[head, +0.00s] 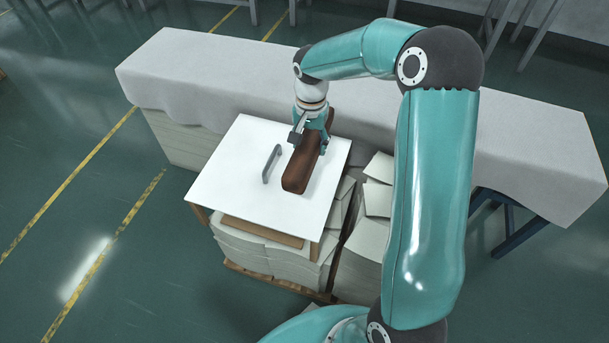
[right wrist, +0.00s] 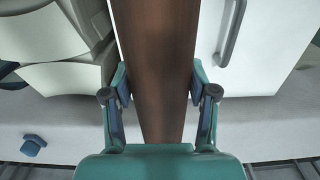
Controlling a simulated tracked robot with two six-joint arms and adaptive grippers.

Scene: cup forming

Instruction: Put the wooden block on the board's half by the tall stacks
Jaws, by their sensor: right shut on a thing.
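The wooden block (head: 297,175) is long and dark brown. It lies lengthwise over the right part of the white board (head: 228,185), to the right of the grey handle (head: 271,164). My right gripper (head: 312,128) is shut on the block near its far end. In the right wrist view, the fingers of the gripper (right wrist: 160,88) stand on both sides of the block (right wrist: 158,45). I cannot tell whether the block touches the board or hangs just above it. My left gripper is not in view.
Stacks of pale sheets (head: 372,240) stand right of the board, and more stacks (head: 250,250) are under it. A long table with a pale cloth (head: 215,75) runs behind. My right arm covers part of the right side. Open floor lies left.

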